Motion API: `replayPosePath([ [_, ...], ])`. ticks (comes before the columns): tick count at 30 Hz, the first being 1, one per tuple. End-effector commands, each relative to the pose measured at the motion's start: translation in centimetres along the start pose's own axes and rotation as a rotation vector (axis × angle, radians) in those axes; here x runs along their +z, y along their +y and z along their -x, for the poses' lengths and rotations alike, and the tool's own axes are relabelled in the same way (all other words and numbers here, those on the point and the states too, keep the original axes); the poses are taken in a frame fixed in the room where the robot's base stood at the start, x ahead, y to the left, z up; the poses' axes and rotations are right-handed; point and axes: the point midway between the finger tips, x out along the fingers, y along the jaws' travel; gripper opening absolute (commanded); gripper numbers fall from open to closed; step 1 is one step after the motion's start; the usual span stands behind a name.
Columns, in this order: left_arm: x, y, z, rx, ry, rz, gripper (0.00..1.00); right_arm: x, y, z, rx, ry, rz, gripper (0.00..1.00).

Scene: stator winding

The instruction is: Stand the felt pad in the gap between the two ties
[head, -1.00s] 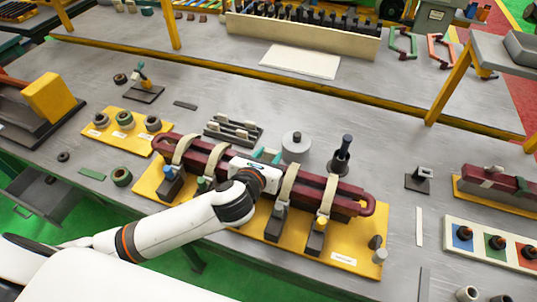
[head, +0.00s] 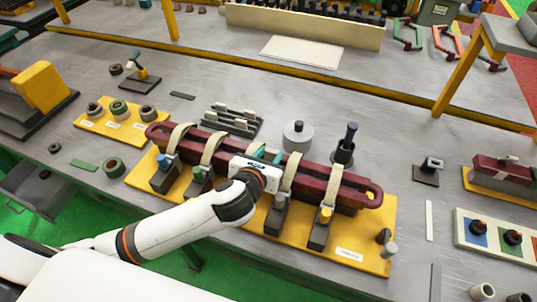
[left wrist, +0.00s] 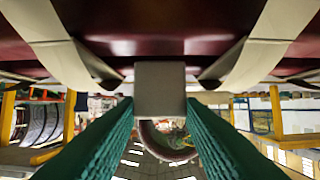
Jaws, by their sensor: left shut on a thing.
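My left gripper (head: 267,154) is over the maroon coil (head: 325,184), between a cream tie (head: 211,148) on its left and another (head: 291,170) on its right. In the left wrist view its green fingers (left wrist: 160,115) are shut on the small grey felt pad (left wrist: 160,88). The pad sits between the left tie (left wrist: 45,40) and the right tie (left wrist: 268,40), with space on both sides. Its far end meets the maroon surface in the picture; I cannot tell whether it touches. The head view hides the pad behind the gripper. My right gripper is out of view.
The coil lies on a yellow board (head: 365,235) with several dark clamps along its front. A grey rack (head: 232,122), a grey spool (head: 298,135) and a dark post (head: 347,145) stand close behind it. The bench (head: 385,130) is clear at the right rear.

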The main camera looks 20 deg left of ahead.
Motion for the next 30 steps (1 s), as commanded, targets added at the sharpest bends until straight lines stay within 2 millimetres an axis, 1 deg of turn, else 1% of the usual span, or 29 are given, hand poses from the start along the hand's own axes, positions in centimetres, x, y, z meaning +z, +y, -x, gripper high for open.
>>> replayPosePath([
  [6, 0.67, -0.02, -0.28, 0.000, 0.000, 0.000, 0.11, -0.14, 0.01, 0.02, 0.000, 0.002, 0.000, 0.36],
  [14, 0.72, -0.01, -0.30, 0.000, 0.000, 0.000, 0.11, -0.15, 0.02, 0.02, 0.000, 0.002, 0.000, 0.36],
  [15, 0.72, -0.01, -0.30, 0.000, 0.000, 0.000, 0.38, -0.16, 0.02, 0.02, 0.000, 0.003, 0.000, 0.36],
  [19, 0.71, -0.01, -0.30, 0.000, 0.001, 0.000, 0.59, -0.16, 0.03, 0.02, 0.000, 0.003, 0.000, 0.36],
  [27, 0.71, -0.01, -0.26, 0.000, 0.000, 0.000, 0.60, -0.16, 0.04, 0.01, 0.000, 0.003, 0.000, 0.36],
  [30, 0.74, 0.00, 0.21, 0.001, 0.000, -0.001, 0.60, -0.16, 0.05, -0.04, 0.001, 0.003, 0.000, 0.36],
])
